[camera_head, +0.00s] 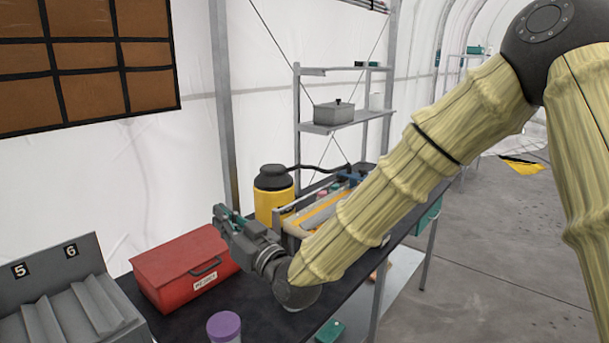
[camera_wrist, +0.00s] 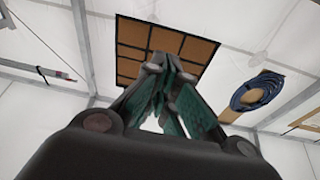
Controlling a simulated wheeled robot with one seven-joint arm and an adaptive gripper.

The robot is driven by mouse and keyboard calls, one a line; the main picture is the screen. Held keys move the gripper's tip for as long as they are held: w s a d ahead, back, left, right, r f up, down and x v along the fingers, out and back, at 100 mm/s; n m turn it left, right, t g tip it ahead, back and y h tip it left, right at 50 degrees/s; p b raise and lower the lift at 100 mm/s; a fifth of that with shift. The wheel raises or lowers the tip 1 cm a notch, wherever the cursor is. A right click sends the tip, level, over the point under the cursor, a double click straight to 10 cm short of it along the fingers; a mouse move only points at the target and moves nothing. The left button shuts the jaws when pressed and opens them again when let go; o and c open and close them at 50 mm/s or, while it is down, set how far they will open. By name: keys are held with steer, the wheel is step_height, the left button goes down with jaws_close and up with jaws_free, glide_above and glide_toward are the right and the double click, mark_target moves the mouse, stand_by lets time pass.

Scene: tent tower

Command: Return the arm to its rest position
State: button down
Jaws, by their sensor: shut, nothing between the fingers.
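My arm, in a pale yellow ribbed sleeve, reaches from the upper right down across the table in the head view. My gripper (camera_head: 222,215) is at its end, above the table between the red box and the yellow container. In the wrist view my gripper (camera_wrist: 160,68) has its fingers with green pads drawn together at the tips. It is shut and holds nothing. The wrist camera looks up toward the tent wall and roof.
The dark table (camera_head: 262,318) bears a red box (camera_head: 180,266), a yellow container (camera_head: 272,196), a purple-lidded jar (camera_head: 224,327) and a grey numbered rack (camera_head: 65,295). Metal shelves (camera_head: 340,124) stand behind. A brown panel (camera_head: 85,62) hangs at left. The floor (camera_head: 500,260) at right is largely clear.

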steer(key=s+d+f+m+g+h, duration=0.1)
steer(key=d+f+m+h, duration=0.2)
steer(key=f, duration=0.8)
steer(key=s+d+f+g+h, duration=0.15)
steer(key=d+f, duration=0.35)
steer(key=f, duration=0.6)
steer(key=s+d+f+m+g+h, duration=0.1)
steer(key=s+d+f+g+h, duration=0.1)
steer(key=s+d+f, duration=0.6)
steer(key=s+d+f+m+g+h, duration=0.1)
steer(key=d+f+m+h, duration=0.15)
steer(key=f, duration=0.95)
steer(key=s+d+f+m+g+h, duration=0.1)
steer(key=s+d+f+g+h, duration=0.15)
steer(key=s+d+f, duration=0.6)
steer(key=s+d+f+m+g+h+b, duration=0.1)
steer(key=s+d+f+g+h, duration=0.15)
steer(key=s+d, duration=0.6)
steer(key=s+d+f+m+g+h, duration=0.1)
steer(key=s+d+f+g, duration=0.4)
steer(key=s, duration=0.7)
step_height(320, 180, down, 34)
steer(key=t+b, duration=0.2)
steer(key=b, duration=3.1)
step_height(320, 180, up, 20)
steer(key=p, duration=1.9)
steer(key=shift+a+p, duration=0.35)
steer(key=shift+p, duration=0.05)
